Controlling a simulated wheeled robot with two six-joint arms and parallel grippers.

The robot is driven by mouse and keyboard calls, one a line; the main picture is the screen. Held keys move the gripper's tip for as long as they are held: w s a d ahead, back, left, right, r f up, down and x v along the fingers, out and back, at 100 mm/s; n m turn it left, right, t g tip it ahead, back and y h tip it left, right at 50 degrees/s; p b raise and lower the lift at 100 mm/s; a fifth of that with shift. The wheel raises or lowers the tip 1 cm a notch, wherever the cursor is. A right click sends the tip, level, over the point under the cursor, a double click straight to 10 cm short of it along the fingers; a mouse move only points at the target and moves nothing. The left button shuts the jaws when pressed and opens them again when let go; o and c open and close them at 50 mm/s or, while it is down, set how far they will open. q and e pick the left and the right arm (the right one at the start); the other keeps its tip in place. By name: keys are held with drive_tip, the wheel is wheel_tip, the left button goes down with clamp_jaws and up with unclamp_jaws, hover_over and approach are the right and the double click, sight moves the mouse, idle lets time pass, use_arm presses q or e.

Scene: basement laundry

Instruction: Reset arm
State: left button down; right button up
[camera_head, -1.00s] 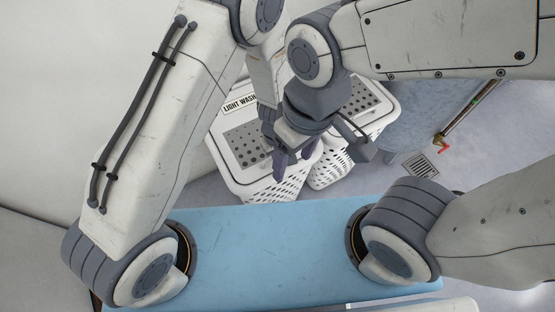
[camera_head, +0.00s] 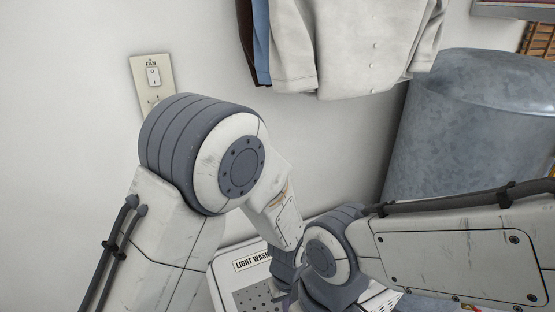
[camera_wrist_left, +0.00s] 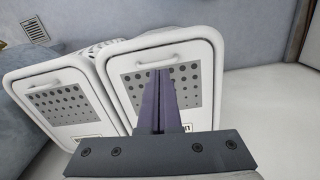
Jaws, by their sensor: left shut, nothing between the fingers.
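My left gripper (camera_wrist_left: 163,98) is shut and empty in the left wrist view, its two purple fingers together. It is seen over the white lid of a hamper (camera_wrist_left: 208,62) with a perforated grey panel; I cannot tell the gap between them. In the head view my left arm rises from the lower left and bends down at the elbow, and its gripper is not clearly seen. My right arm comes in from the right, with its wrist near the bottom middle. Its fingertips are out of sight.
The light-wash hamper (camera_head: 222,268) is partly hidden behind my arms. A second hamper (camera_wrist_left: 60,75) stands beside it in the left wrist view. A fan switch plate (camera_head: 153,78), hanging white shirt (camera_head: 345,45) and large grey metal drum (camera_head: 460,130) are behind. A floor drain (camera_wrist_left: 35,29) shows too.

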use_arm(q)
drive_tip(key=s+a+r+m+p, duration=0.3)
drive_tip(key=s+r+m, duration=0.2)
drive_tip(key=r, duration=0.7)
drive_tip(key=s+a+r+m+p, duration=0.4)
drive_tip(key=s+r+m, duration=0.2)
drive_tip(key=s+r, duration=0.3)
wheel_tip(320, 180, up, 4)
drive_tip(key=shift+a+f+h, duration=0.1)
drive_tip(key=shift+a+h, duration=0.15)
drive_tip(key=shift+h, duration=0.15)
